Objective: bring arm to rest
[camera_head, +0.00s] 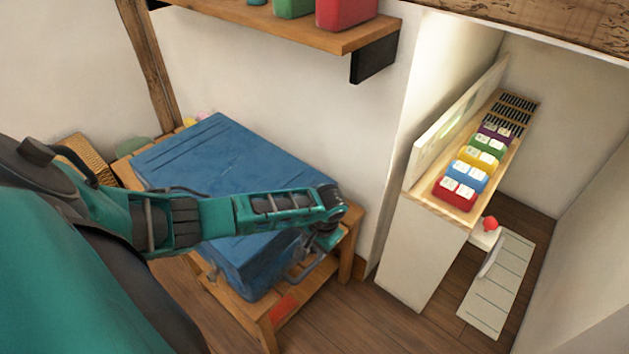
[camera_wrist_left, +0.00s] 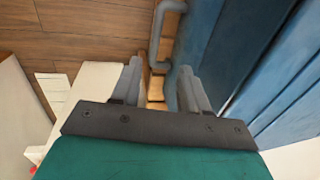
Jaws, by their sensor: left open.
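My left arm reaches in from the left across the front of a blue chest (camera_head: 235,150). My left gripper (camera_head: 312,258) hangs down at the chest's right front side, near a grey bar handle. In the left wrist view the two grey fingers (camera_wrist_left: 160,88) are apart. The grey handle (camera_wrist_left: 165,45) runs close to the inner side of the right finger; whether they touch I cannot tell. The chest's blue side (camera_wrist_left: 235,50) fills the right of that view. My right gripper is not in view.
The chest stands on a wooden table (camera_head: 262,325). A wooden shelf (camera_head: 300,32) with green and red containers hangs above. At right, a white cabinet (camera_head: 420,245) holds a row of coloured blocks (camera_head: 475,165). Wooden floor (camera_head: 345,315) lies in front.

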